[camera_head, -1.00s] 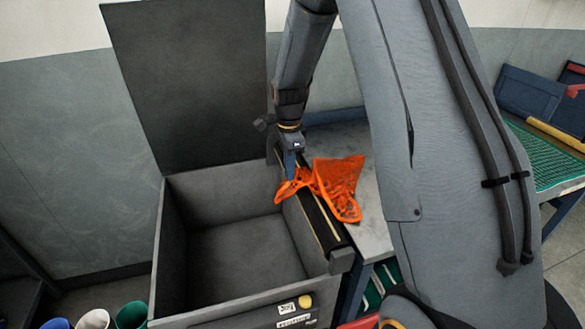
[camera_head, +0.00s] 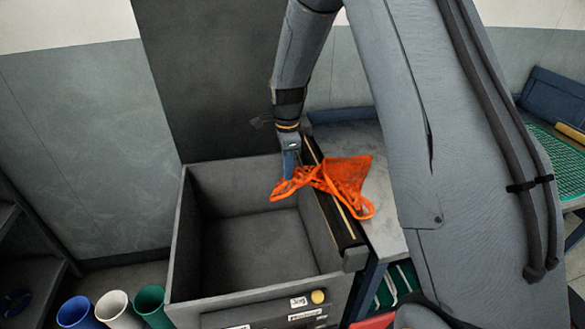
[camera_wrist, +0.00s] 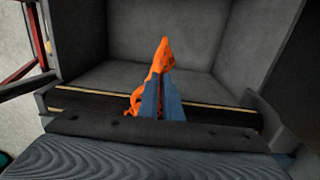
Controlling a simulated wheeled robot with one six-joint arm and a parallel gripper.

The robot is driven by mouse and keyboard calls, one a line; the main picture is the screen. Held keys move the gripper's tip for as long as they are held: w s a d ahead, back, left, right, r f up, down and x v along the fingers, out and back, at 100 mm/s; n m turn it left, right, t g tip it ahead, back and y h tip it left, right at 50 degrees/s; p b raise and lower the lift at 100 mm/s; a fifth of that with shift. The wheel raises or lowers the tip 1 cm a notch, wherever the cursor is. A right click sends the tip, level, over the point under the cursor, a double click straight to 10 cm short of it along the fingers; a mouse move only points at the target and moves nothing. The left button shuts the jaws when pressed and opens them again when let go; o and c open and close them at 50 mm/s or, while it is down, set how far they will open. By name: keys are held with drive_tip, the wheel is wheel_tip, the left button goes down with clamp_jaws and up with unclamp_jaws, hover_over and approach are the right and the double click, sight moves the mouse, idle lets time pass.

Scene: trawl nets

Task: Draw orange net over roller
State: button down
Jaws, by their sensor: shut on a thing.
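The orange net (camera_head: 347,182) lies draped across the black roller (camera_head: 335,206) on the right rim of a grey bin (camera_head: 187,225). Its wider part rests on the grey table side, and a narrower part hangs over the bin side. My gripper (camera_head: 289,172) points down just inside the bin's right edge and is shut on the net's left end. In the wrist view, the blue fingers (camera_wrist: 161,98) pinch the net (camera_wrist: 163,58), and part of it hangs towards the bin interior. The roller (camera_wrist: 215,112) runs across that view behind the fingers.
The bin's dark lid (camera_head: 215,75) stands open at the back. The bin looks empty. A grey table (camera_head: 385,225) adjoins the roller. Blue, white and green cylinders (camera_head: 115,308) stand at lower left. A green net (camera_head: 560,165) lies on a table at right.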

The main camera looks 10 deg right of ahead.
wheel_tip(320, 180, down, 9)
drive_tip(key=b, duration=0.3)
drive_tip(key=shift+b, duration=0.35)
drive_tip(key=shift+r, duration=0.15)
drive_tip(key=c, duration=0.6)
unclamp_jaws()
drive_tip(key=shift+c, duration=0.2)
wheel_tip(320, 180, up, 6)
drive_tip(key=p, duration=0.3)
drive_tip(key=shift+f, duration=0.25)
